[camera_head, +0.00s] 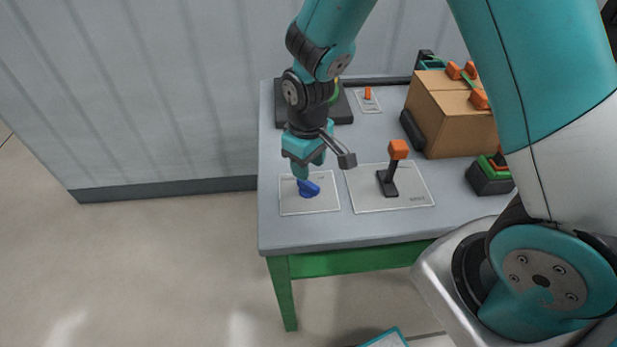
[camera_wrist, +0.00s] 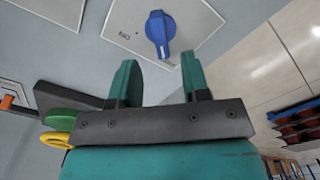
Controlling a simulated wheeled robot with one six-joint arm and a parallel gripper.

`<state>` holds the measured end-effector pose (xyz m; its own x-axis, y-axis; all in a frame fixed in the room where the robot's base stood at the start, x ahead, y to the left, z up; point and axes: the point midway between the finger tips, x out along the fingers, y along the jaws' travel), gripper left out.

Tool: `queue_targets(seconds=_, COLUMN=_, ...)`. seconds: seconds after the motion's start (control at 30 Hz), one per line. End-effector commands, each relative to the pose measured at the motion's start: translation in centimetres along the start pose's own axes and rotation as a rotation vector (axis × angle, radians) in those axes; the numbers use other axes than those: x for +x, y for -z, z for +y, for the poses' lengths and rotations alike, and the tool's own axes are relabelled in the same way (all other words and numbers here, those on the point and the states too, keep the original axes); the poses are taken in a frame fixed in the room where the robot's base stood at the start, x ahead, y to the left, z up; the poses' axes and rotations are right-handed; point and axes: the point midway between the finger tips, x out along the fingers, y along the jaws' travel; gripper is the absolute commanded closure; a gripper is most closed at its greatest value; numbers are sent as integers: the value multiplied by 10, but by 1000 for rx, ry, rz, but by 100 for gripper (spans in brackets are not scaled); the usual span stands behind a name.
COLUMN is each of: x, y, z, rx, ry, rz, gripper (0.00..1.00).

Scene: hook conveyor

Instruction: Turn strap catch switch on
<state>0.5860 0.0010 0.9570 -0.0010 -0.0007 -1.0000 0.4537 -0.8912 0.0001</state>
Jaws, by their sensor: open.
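A blue rotary knob (camera_head: 309,189) sits on a white plate (camera_head: 310,207) at the table's front left corner. In the wrist view the knob (camera_wrist: 160,34) lies just beyond my fingertips, roughly centred between them, with its pointer end toward the lower side. My gripper (camera_head: 304,172) points down close above the knob. In the wrist view my gripper (camera_wrist: 160,72) is open with nothing between its two teal fingers. I cannot tell which control is the strap catch switch.
A black lever with an orange top (camera_head: 398,150) stands on a plate right of the knob, near my wrist. A cardboard box (camera_head: 440,105), a green-and-black box (camera_head: 488,180) and a small orange switch (camera_head: 367,93) are farther right and back. The table's front strip (camera_head: 340,232) is clear.

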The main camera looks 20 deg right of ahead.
Motion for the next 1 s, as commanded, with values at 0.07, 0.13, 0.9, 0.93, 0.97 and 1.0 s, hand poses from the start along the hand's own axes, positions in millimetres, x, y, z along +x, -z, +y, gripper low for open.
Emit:
queue_targets(seconds=0.07, x=17, y=0, z=0, rx=0, ry=1, rz=-5, gripper=57)
queue_targets(seconds=0.13, x=29, y=-1, z=0, rx=0, ry=1, rz=-4, gripper=57)
queue_targets(seconds=0.9, x=54, y=0, z=0, rx=0, ry=0, rz=1, gripper=100)
queue_targets(seconds=0.93, x=54, y=0, z=0, rx=0, ry=0, rz=1, gripper=100)
queue_targets(seconds=0.97, x=54, y=0, z=0, rx=0, ry=0, rz=1, gripper=100)
queue_targets(seconds=1.0, x=54, y=0, z=0, rx=0, ry=0, rz=1, gripper=100)
